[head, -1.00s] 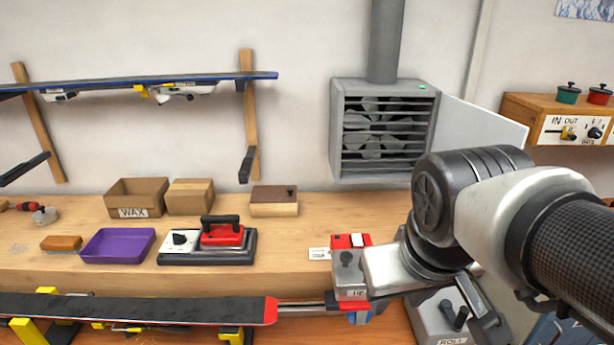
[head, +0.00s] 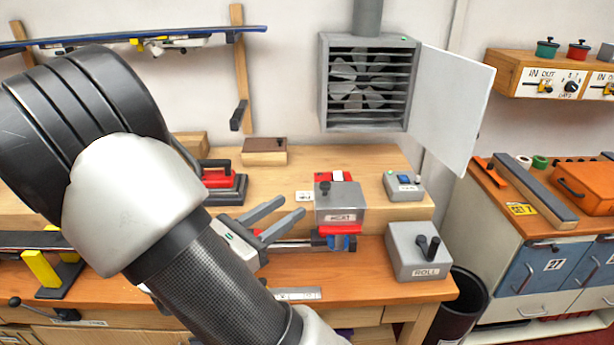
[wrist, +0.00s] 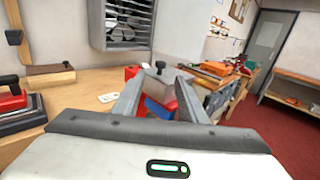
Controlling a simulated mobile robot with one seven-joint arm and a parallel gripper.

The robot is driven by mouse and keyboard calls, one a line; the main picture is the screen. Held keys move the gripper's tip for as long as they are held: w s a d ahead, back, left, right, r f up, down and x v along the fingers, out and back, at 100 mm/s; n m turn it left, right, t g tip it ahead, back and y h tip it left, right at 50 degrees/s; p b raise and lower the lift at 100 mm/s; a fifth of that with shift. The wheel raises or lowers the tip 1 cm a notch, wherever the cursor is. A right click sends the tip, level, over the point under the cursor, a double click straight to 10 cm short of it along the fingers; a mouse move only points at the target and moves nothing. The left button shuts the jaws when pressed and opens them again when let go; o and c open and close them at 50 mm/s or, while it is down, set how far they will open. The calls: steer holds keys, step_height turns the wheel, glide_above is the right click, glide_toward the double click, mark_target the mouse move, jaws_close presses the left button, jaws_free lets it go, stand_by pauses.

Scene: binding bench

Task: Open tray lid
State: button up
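A small pale wooden box with a brown lid (head: 264,146) stands at the back of the bench, with a small dark knob at the lid's right end. The lid looks shut. It also shows at the left of the wrist view (wrist: 50,74). My gripper (head: 294,206) is open and empty, in front of and below this box, its fingers pointing right toward the grey HEAT box (head: 342,204). In the wrist view my gripper (wrist: 158,76) shows two spread fingers with red and blue parts behind them. The purple tray seen earlier is hidden by my arm.
A grey ROLL box (head: 418,255) with levers stands at the bench's front right. A red-handled iron (head: 217,178) is partly behind my arm. A black bin (head: 466,300) stands right of the bench.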

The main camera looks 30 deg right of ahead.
mark_target(335, 188)
steer(key=x, duration=1.7)
steer(key=shift+s+d, duration=0.15)
steer(key=shift+d, duration=0.1)
steer(key=shift+c, duration=0.4)
jaws_close()
